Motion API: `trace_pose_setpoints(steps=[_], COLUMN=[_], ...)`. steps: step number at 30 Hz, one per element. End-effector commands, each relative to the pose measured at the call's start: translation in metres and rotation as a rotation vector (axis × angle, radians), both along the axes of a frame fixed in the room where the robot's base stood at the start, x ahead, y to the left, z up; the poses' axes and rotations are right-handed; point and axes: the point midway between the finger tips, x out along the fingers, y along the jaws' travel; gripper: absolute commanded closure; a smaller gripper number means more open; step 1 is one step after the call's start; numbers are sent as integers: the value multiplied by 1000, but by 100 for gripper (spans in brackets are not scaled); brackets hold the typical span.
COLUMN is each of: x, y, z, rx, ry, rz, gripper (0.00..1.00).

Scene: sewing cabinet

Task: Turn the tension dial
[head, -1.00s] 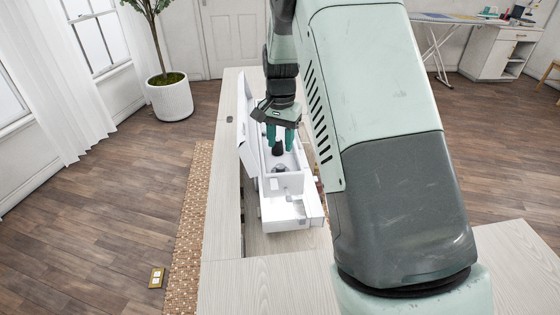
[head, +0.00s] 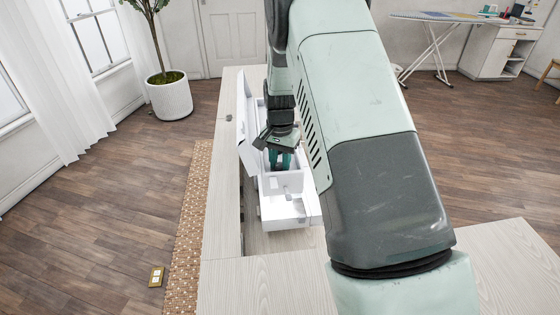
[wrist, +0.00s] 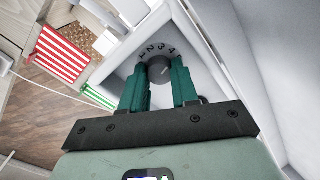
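The tension dial (wrist: 160,70) is a dark grey round knob on the white sewing machine (head: 283,180). An arc of numbers, with 2, 3 and 4 readable, lies beyond it in the wrist view. My gripper (wrist: 160,72) has its green fingers on either side of the dial, with the dial between the tips. Whether both fingers press on it cannot be made out. In the head view my gripper (head: 280,162) reaches down into the machine's body, and the dial is hidden there.
The machine stands in the opening of a pale wood cabinet (head: 222,215), with a raised white panel (head: 246,125) close left of my gripper. White walls rise beside the fingers. Red-and-white striped (wrist: 63,52) and green-and-white striped pieces show at left in the wrist view.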

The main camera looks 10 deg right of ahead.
Motion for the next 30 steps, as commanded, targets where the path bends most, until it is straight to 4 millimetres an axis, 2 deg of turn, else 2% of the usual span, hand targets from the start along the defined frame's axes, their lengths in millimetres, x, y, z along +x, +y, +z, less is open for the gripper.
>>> trace_pose_setpoints(steps=[1, 3, 11, 30], x=[0, 0, 0, 0], y=[0, 0, 0, 0], z=[0, 0, 1, 0], rx=[1, 1, 1, 0], ry=[0, 0, -1, 1], rz=[0, 0, 37, 427], gripper=[92, 100, 100, 100])
